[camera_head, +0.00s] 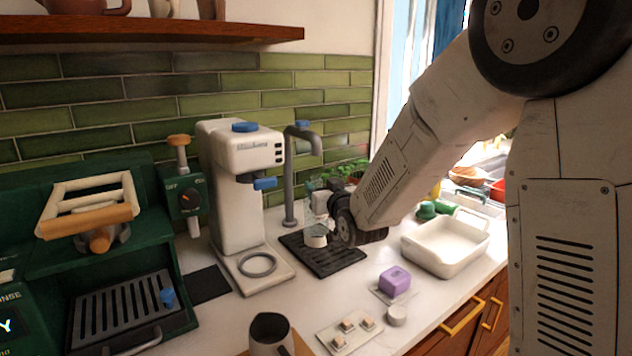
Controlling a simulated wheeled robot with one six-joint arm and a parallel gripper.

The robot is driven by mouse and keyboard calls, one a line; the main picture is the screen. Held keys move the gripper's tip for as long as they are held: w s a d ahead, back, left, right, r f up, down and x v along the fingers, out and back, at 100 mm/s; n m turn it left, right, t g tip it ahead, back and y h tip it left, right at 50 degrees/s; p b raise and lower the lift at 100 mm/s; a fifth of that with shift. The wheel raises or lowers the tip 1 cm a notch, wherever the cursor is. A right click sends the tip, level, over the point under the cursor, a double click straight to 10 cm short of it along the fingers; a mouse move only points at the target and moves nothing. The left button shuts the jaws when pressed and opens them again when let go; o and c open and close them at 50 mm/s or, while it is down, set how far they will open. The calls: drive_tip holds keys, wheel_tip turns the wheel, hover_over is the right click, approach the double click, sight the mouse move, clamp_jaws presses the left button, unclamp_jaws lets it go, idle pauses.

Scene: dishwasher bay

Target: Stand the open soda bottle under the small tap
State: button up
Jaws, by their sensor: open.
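A grey curved tap (289,180) with a blue top stands behind a black ribbed drip tray (345,256). The dark wrist at my arm's end hangs over the tray's right side. My gripper (319,222) is at its left, over the tray and a little right of the tap, and is open. Small clear and whitish shapes show there, and I cannot tell gripper parts from any object between them. I cannot clearly make out the open soda bottle. A green object (436,208) lies behind the white basin, too small to name surely.
A white machine (235,190) with a blue lever stands left of the tap. A white basin (416,257) is right of the tray. A purple block (394,280), a small white plate (350,338) and a dark jug (270,335) are in front. A green coffee machine (120,240) fills the left.

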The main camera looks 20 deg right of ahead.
drive_tip(key=s+d+f+g+h, duration=0.1)
drive_tip(key=s+g, duration=1.5)
drive_tip(key=s, duration=2.8)
drive_tip(key=shift+d+f+m+g, duration=0.3)
drive_tip(key=shift+d+g, duration=0.1)
drive_tip(key=shift+d, duration=0.15)
